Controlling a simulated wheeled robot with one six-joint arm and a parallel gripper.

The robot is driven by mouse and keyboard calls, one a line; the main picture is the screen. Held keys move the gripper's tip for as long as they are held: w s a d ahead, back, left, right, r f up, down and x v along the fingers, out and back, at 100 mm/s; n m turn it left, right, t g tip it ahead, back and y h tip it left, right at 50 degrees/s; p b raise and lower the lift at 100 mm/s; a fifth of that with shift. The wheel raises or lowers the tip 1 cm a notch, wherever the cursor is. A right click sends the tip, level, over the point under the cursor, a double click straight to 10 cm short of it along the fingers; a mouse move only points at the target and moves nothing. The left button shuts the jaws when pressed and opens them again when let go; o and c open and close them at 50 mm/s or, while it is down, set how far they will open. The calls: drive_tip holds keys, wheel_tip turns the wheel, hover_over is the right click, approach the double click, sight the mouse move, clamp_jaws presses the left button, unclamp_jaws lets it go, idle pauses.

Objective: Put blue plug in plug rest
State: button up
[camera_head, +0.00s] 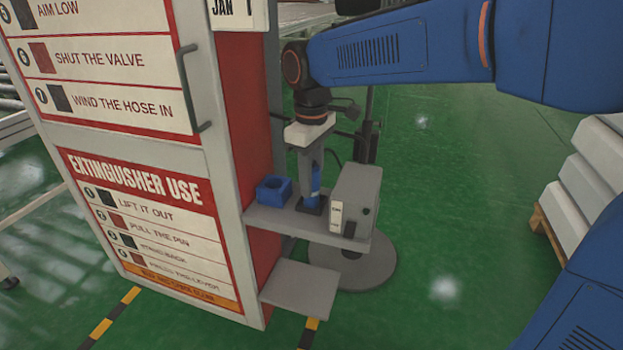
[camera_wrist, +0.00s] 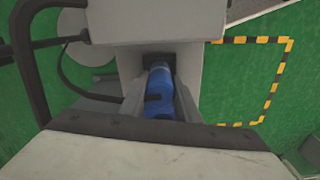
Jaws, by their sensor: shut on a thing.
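The blue plug (camera_head: 316,181) is upright between the fingers of my gripper (camera_head: 312,192), which is shut on it and points down. The plug's lower end is at a dark square base (camera_head: 311,207) on the grey shelf; I cannot tell whether it is seated in it or just above. In the wrist view the blue plug (camera_wrist: 160,95) lies between the fingers, with the dark square (camera_wrist: 157,60) at its far end. A blue block with a hollow top (camera_head: 273,190), which looks like the plug rest, stands on the shelf to the left of my gripper.
A grey box (camera_head: 357,196) with a small white label stands on the shelf close to the right of my gripper. The red and white cabinet (camera_head: 245,130) rises at the left. A lower grey shelf (camera_head: 300,287) is empty.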

drive_tip(key=shift+f, duration=0.1)
drive_tip(key=o, duration=1.1)
drive_tip(key=shift+o, duration=0.2)
wheel_tip(320, 180, up, 12)
drive_tip(key=shift+r, duration=0.1)
